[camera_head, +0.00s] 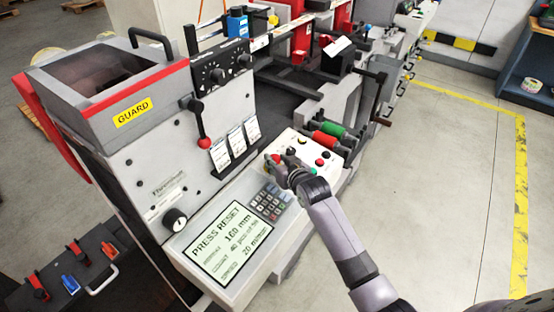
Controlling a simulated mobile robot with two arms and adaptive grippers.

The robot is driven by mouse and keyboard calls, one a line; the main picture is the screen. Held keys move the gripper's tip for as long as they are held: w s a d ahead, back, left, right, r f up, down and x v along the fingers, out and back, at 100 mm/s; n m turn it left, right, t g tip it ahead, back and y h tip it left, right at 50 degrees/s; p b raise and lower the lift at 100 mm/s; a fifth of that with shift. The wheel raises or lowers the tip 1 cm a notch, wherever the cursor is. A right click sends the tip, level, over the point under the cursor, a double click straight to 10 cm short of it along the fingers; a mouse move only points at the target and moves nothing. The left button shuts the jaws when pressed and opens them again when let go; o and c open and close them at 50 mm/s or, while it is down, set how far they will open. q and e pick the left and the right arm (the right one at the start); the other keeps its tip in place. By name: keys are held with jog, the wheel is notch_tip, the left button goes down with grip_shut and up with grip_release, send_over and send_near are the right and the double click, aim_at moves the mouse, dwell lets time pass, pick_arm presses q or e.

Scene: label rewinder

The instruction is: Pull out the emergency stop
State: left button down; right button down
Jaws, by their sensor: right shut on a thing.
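The label rewinder has a sloped white button panel (306,150) with several small buttons. The emergency stop, a red knob (276,158), sits at the panel's left end, partly covered by my right gripper. My right gripper (281,168) reaches in from the lower right and is shut on the emergency stop. Its fingers are small and dark here, and the exact contact is partly hidden. A screen (232,243) below left reads "PRESS RESET". My left gripper is not in view.
A keypad (269,202) lies just below my right gripper. Red and green rollers (327,135) stand close behind the panel. A red-knobbed lever (204,142) and hanging labels (236,142) are to the left. The floor (430,190) at right is clear.

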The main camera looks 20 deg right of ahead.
jog(key=shift+r, duration=0.1)
jog(key=c, duration=1.1)
grip_release()
jog(key=shift+s, duration=0.1)
jog(key=v, duration=1.2)
